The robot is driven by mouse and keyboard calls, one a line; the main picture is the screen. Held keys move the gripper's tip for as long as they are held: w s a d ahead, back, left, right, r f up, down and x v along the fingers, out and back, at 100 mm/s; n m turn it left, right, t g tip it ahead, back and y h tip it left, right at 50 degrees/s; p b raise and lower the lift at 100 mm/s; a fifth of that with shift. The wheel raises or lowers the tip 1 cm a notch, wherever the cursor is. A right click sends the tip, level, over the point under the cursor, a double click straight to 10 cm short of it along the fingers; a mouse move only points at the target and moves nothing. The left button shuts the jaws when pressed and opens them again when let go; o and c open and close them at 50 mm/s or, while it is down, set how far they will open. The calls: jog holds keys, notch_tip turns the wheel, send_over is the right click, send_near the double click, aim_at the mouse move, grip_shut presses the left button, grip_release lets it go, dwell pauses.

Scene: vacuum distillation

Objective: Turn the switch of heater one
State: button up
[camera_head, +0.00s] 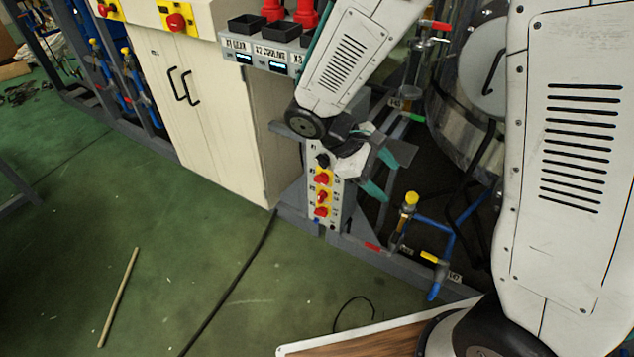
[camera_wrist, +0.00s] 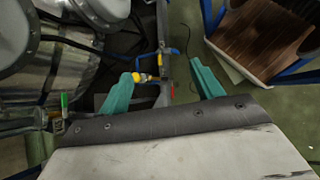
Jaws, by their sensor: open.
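A narrow grey switch panel (camera_head: 340,205) stands upright on a metal frame in the head view. It carries a black knob (camera_head: 322,160) at the top and red knobs (camera_head: 321,178) on yellow plates below it. Their labels are too small to read, so I cannot tell which is heater one. My gripper (camera_head: 384,175) is open and empty, just right of the panel's upper part, with its teal fingers pointing right and downward, apart from the knobs. In the wrist view the gripper (camera_wrist: 160,68) has its fingers spread, and no switch knob shows between them.
A yellow-capped valve (camera_head: 411,198) on blue pipes stands right of the panel; it also shows in the wrist view (camera_wrist: 140,77). A cream cabinet (camera_head: 215,120) stands left. A grey control box (camera_head: 262,57) is above. Green floor is clear in front, except a stick (camera_head: 119,297) and cable.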

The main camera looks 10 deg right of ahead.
jog(key=w+a+f+n+t+h, duration=0.3)
jog(key=w+f+n, duration=0.2)
jog(key=w+f, duration=0.3)
jog(key=n+t+y, duration=0.2)
jog(key=n+t, duration=0.8)
jog(key=n, duration=0.2)
send_near(320, 180)
jog(key=shift+n, duration=0.3)
jog(key=x, duration=0.8)
jog(key=shift+w, duration=0.1)
jog(key=c, duration=1)
